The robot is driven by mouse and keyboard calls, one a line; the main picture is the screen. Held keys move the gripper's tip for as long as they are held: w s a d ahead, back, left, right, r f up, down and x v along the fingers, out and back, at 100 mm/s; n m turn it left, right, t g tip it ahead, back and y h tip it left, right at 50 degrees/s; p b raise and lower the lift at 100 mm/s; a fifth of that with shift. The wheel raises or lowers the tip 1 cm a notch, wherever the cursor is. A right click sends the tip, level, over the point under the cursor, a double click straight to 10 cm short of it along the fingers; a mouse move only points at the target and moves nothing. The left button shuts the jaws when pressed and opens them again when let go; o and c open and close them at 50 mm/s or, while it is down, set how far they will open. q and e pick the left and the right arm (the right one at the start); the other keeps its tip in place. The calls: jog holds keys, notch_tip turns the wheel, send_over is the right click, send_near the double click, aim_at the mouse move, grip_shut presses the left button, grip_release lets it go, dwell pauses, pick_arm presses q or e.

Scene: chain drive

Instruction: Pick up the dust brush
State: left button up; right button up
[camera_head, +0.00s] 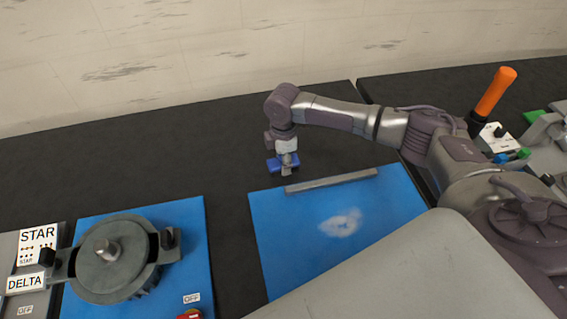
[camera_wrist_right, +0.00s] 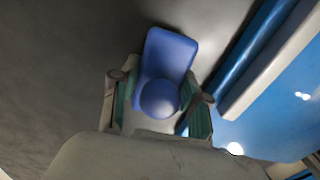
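The dust brush appears to be the small blue piece (camera_head: 273,165) beside the upper left corner of the blue board. In the right wrist view it shows as a blue block (camera_wrist_right: 172,52) with a round knob. My right gripper (camera_head: 287,172) points down at the brush. In the right wrist view its two green-lined fingers (camera_wrist_right: 160,112) stand on either side of the knob, very close to it. I cannot tell whether they press on it or whether the brush is lifted. My left gripper is not in view.
A blue board (camera_head: 290,235) with a grey bar (camera_head: 332,181) and a whitish patch lies right of the brush. A grey round device (camera_head: 115,262) on another blue board stands at left, beside STAR/DELTA labels. An orange-handled item (camera_head: 496,92) stands at right. Dark table behind is clear.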

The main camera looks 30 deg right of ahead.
jog(key=c, duration=0.6)
jog(key=shift+r, duration=0.4)
jog(key=r, duration=0.1)
jog(key=r+b, duration=0.1)
jog(key=r, duration=0.1)
jog(key=shift+s+d+r, duration=0.25)
jog(key=shift+d+r, duration=0.05)
jog(key=shift+d, duration=0.1)
jog(key=s+d+r, duration=0.2)
jog(key=s+d+r+b, duration=0.1)
jog(key=s+d+r, duration=0.1)
jog(key=s, duration=0.1)
jog(key=s+d+r+b, duration=0.1)
jog(key=s+d+r, duration=0.1)
jog(key=s+d, duration=0.1)
jog(key=shift+s+r, duration=0.15)
jog(key=shift+r, duration=0.2)
